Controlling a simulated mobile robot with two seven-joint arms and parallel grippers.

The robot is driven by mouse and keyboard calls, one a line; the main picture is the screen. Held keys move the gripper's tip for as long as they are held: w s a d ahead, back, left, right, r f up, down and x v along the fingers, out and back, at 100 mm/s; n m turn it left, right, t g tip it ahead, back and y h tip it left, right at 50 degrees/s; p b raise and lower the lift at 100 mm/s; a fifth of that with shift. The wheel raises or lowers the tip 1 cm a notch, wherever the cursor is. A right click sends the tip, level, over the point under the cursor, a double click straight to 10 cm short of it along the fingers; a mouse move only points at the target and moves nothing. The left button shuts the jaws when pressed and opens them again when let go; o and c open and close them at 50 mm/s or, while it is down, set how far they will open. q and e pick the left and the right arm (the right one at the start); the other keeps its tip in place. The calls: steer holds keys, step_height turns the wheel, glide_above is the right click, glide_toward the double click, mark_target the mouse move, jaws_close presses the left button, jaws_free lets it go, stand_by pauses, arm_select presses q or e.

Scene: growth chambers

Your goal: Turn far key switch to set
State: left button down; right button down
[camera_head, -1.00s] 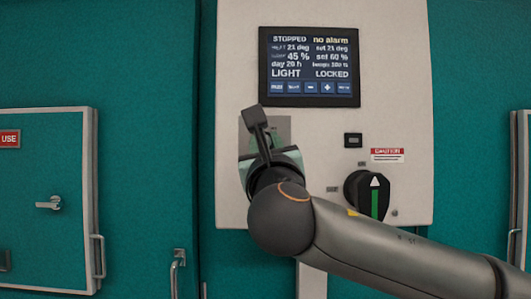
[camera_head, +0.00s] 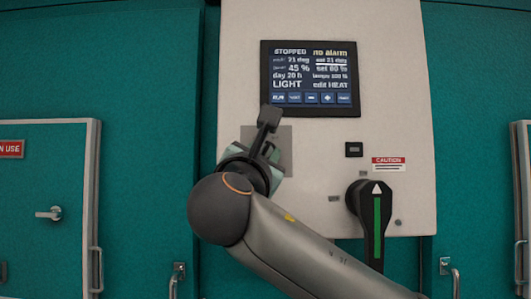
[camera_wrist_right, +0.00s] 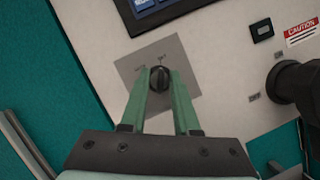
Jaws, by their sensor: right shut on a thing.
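The key switch shows in the right wrist view as a dark round knob (camera_wrist_right: 160,82) on a grey square plate (camera_wrist_right: 185,55). My right gripper (camera_wrist_right: 160,84) has its two green fingers on either side of the knob and is shut on it. In the head view the plate (camera_head: 285,140) shows behind my right gripper (camera_head: 272,148), which hides the knob. My left gripper is not in view.
A black rotary handle with a green stripe (camera_head: 377,215) stands out from the white panel (camera_head: 400,100) right of my right arm. A caution label (camera_head: 389,163) and a small black module (camera_head: 354,150) sit above it. Teal doors (camera_head: 150,80) flank the panel.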

steer(key=shift+r, duration=0.1)
stand_by(0.4)
steer(key=c, duration=1)
jaws_free()
steer(key=shift+s, duration=0.1)
steer(key=shift+s+a+f, duration=0.1)
steer(key=shift+s+f, duration=0.15)
steer(key=b+v, duration=0.4)
steer(key=v, duration=0.7)
steer(key=shift+s+a, duration=0.1)
steer(key=shift+s, duration=0.25)
